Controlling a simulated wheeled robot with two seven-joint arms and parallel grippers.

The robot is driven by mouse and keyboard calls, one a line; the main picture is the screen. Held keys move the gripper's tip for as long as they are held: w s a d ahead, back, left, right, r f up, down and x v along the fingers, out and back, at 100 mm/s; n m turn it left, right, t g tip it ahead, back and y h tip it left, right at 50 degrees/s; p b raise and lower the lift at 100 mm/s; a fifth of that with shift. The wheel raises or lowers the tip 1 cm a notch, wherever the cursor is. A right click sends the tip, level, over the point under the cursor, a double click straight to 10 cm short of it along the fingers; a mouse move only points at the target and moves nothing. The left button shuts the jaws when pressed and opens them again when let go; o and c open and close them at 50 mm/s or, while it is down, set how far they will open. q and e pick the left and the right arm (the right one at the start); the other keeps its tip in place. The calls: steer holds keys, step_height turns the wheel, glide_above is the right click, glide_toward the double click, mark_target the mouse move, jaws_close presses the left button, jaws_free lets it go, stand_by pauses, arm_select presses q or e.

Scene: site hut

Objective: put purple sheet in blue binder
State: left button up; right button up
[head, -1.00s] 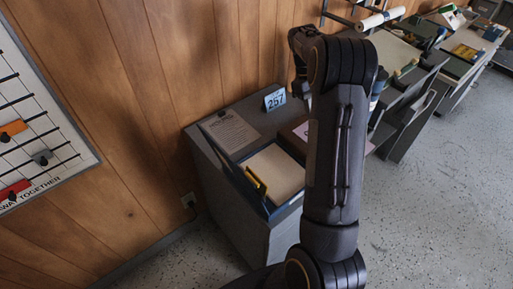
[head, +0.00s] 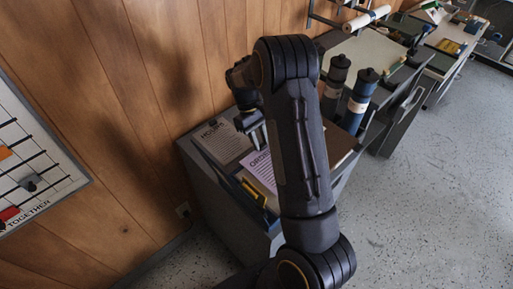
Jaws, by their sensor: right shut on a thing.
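The purple sheet (head: 262,168), a pale lilac page with a printed heading, is held at its far edge by my right gripper (head: 255,136). The gripper is shut on it. The sheet lies over the open blue binder (head: 271,217), and my arm covers its right part. I cannot tell whether the sheet touches the pages below. The binder's near blue edge shows beside my forearm, and a yellow piece (head: 254,193) stands at its left side. My left gripper is not in view.
A printed notice (head: 222,141) lies at the left of the grey cabinet top. Dark and blue cylinders (head: 358,103) stand to the right of my arm. The wood wall (head: 150,120) is close on the left. The floor at right is clear.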

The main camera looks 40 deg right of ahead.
steer(key=shift+a+f, duration=0.25)
steer(key=f, duration=0.3)
steer(key=shift+w+a+p, duration=0.1)
steer(key=shift+a+p, duration=0.25)
steer(key=shift+p, duration=0.05)
steer(key=shift+f, duration=0.4)
steer(key=shift+f+b, duration=0.45)
steer(key=shift+f, duration=0.25)
steer(key=o, duration=1)
steer(key=shift+r, duration=0.1)
